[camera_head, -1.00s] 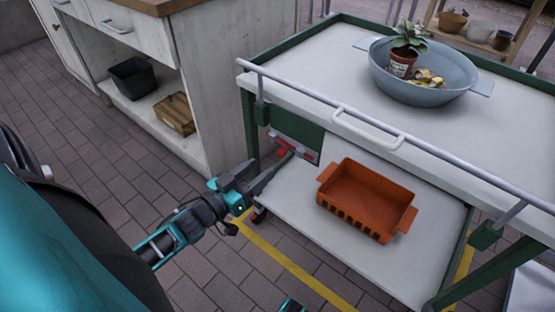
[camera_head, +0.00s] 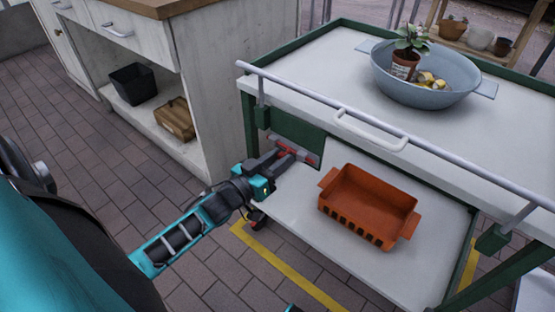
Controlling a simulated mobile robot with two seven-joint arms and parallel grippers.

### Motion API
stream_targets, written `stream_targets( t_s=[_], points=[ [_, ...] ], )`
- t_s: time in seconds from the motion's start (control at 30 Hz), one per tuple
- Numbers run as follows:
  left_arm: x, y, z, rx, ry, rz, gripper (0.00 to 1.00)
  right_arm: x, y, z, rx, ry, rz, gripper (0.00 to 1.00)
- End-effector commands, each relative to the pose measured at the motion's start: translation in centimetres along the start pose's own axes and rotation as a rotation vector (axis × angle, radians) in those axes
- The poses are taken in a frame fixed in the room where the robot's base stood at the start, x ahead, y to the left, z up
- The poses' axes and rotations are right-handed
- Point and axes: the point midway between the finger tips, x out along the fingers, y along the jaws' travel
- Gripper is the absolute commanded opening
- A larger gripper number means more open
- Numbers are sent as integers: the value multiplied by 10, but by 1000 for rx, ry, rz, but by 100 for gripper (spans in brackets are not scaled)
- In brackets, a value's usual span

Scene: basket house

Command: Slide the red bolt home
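The red bolt (camera_head: 297,153) sits in a grey metal fitting on the dark green panel (camera_head: 290,131) under the cart's top, at its left end. My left gripper (camera_head: 283,159) reaches up to the bolt from the lower left. Its two dark fingers look spread apart, with their tips at the bolt's left part. They partly hide the bolt, and I cannot tell whether they touch it. My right gripper cannot be made out; only a small teal piece of my body shows at the bottom edge.
An orange basket (camera_head: 368,203) stands on the cart's lower shelf, right of my gripper. The white cart top (camera_head: 330,65) and its rail overhang the bolt. A blue-grey basin (camera_head: 425,92) stands on top. A cabinet (camera_head: 215,90) stands close on the left.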

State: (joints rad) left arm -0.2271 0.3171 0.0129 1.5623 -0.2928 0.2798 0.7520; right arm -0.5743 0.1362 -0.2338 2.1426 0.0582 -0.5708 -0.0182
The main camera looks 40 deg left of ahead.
Motion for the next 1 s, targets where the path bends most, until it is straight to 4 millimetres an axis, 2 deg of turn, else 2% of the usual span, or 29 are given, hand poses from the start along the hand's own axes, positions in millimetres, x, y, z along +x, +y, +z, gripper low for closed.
stream_targets(
  t_s=[0.03,0.3,0.73,1.0],
  points=[
    [0,0,0,0,0,0,26,0,0,0,-1,1,0,36],
    [0,0,0,0,0,0,0,0,2,0,-3,2,2,36],
    [0,-2,0,1,0,1,0,0,2,-1,-4,2,4,36],
    [-3,-38,-6,2,-2,-1,0,-2,3,-4,-4,7,6,36]
  ],
)
